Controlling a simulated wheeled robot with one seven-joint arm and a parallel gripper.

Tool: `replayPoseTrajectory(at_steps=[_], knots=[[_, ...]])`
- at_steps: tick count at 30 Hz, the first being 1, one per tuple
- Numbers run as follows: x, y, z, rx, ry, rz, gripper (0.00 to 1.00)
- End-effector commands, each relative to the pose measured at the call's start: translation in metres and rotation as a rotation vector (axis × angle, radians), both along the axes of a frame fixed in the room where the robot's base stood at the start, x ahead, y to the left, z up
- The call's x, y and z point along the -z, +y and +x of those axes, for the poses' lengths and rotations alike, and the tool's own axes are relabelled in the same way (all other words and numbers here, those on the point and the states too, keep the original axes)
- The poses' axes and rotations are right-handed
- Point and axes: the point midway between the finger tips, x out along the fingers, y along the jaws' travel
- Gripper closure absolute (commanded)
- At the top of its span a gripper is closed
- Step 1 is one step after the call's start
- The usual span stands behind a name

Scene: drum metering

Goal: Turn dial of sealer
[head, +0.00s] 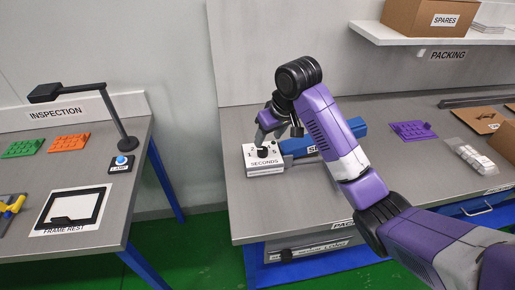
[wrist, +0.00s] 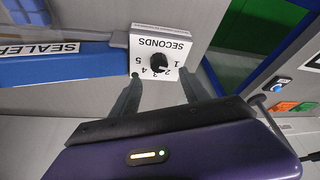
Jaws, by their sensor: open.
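The sealer's dial is a small black knob (wrist: 158,63) on a white box (head: 264,168) marked "SECONDS" with numbers around it. The box stands at the left end of the packing bench, beside the blue sealer (wrist: 55,68). In the wrist view the knob's pointer seems to lie near 2, but this is too small to be sure. My gripper (wrist: 160,92) is open, with its two fingers apart on either side of the dial's line and the knob between and beyond their tips. In the head view my gripper (head: 265,138) is just above the box and partly covers the dial.
The sealer's blue arm (head: 345,133) lies right of the box, partly behind my arm. A purple tray (head: 412,130) and a bag of white parts (head: 474,157) lie further right. The inspection table (head: 120,205) stands left across a gap. A shelf (head: 430,36) overhangs the bench.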

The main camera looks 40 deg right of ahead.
Motion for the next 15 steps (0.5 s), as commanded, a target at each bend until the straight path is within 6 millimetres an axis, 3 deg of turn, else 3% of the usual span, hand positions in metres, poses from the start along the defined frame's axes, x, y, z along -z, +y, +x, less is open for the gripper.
replayPoseTrajectory(at_steps=[15], knots=[[0.062,-0.006,0.025,0.003,-0.001,0.0,0.47]])
